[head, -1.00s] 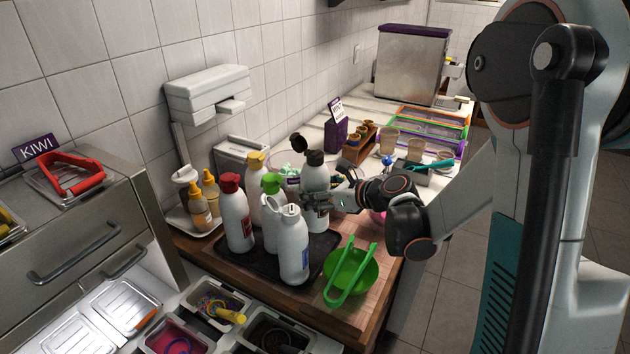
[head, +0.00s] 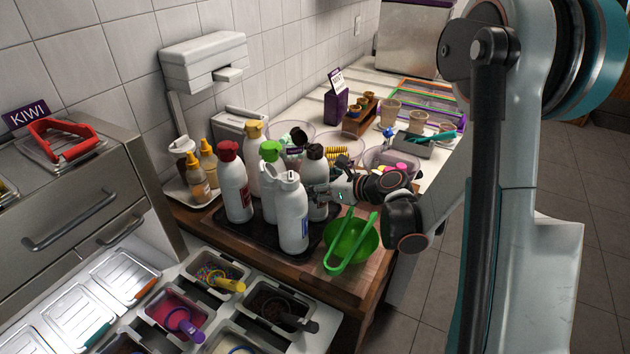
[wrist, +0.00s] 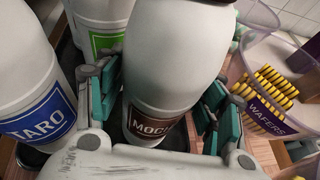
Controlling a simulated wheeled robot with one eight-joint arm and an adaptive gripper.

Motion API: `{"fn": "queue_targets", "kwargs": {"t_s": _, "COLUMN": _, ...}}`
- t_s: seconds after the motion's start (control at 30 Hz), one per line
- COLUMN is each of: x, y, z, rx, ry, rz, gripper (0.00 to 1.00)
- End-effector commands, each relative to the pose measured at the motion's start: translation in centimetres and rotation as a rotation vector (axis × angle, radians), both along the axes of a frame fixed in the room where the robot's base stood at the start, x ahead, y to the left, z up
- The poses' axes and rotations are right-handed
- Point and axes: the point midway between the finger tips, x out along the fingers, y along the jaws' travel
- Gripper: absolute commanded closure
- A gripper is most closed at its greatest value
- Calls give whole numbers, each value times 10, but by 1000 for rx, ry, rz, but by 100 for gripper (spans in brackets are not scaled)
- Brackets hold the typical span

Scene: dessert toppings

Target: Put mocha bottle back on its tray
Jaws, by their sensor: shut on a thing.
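The mocha bottle (head: 316,178) is white with a dark cap and stands upright at the right end of the bottle group in the head view. Its brown MOCHA label shows in the wrist view (wrist: 155,122). My gripper (head: 322,192) is shut on the bottle's body from the right. In the wrist view its teal-padded fingers (wrist: 160,100) lie on either side of the bottle. The black tray (head: 262,240) lies under the bottles. The mocha bottle's base is low, over or on the tray's right part; contact is hidden.
A white-topped bottle (head: 292,215), a green-capped bottle (head: 268,185), a red-capped bottle (head: 234,190) and a yellow-capped bottle stand close by on the left. A green bowl with green tongs (head: 352,242) sits at front right. A clear wafers tub (wrist: 262,85) is right of the bottle.

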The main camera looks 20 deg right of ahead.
Motion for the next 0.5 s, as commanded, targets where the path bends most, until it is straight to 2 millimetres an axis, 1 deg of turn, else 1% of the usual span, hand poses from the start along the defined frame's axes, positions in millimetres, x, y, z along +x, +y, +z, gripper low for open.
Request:
{"fn": "queue_targets", "kwargs": {"t_s": 0.17, "x": 0, "y": 0, "z": -1, "rx": 2, "ry": -1, "rz": 0, "gripper": 61}}
{"fn": "queue_targets", "kwargs": {"t_s": 0.2, "x": 0, "y": 0, "z": -2, "rx": 0, "ry": 0, "rz": 0, "gripper": 32}}
{"fn": "queue_targets", "kwargs": {"t_s": 0.27, "x": 0, "y": 0, "z": -2, "rx": 0, "ry": 0, "rz": 0, "gripper": 19}}
{"fn": "queue_targets", "kwargs": {"t_s": 0.3, "x": 0, "y": 0, "z": -2, "rx": 0, "ry": 0, "rz": 0, "gripper": 17}}
{"fn": "queue_targets", "kwargs": {"t_s": 0.5, "x": 0, "y": 0, "z": -1, "rx": 0, "ry": 0, "rz": 0, "gripper": 17}}
